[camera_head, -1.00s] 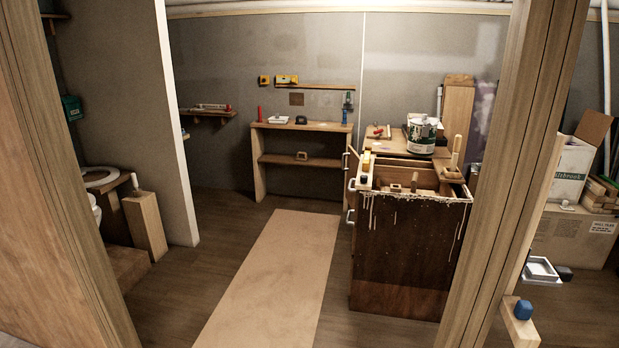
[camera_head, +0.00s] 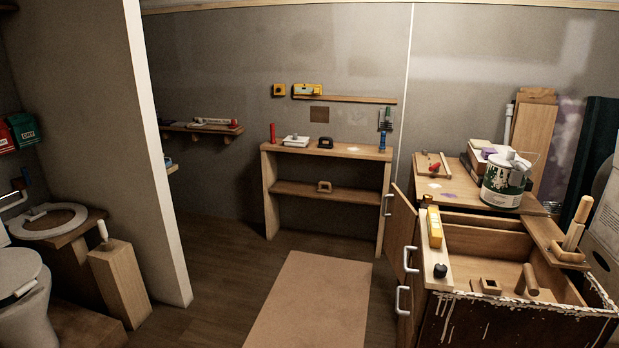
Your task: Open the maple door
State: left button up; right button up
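A workbench cabinet (camera_head: 470,318) with a paint-dripped dark end panel stands at the right. On its left side is a light wooden door panel (camera_head: 401,232) that seems to stand partly out from the cabinet, with a white handle (camera_head: 388,205) at its left edge. Two more white handles, an upper one (camera_head: 410,260) and a lower one (camera_head: 403,300), show nearer on the same side. I cannot tell which panel is the maple door. Neither of my grippers is in view.
A tan mat (camera_head: 310,305) lies on open floor left of the cabinet. A wooden shelf unit (camera_head: 270,195) stands at the back wall. A partition wall (camera_head: 110,130) and a toilet (camera_head: 22,300) are at left. A paint can (camera_head: 503,182) stands on the bench.

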aim_at(401, 217)
jog(key=i+z, duration=0.1)
jog(key=i, duration=0.5)
jog(key=i+j+z, duration=0.1)
jog(key=i, duration=0.5)
jog(key=i+j+z, duration=0.15)
jog(key=i, duration=0.4)
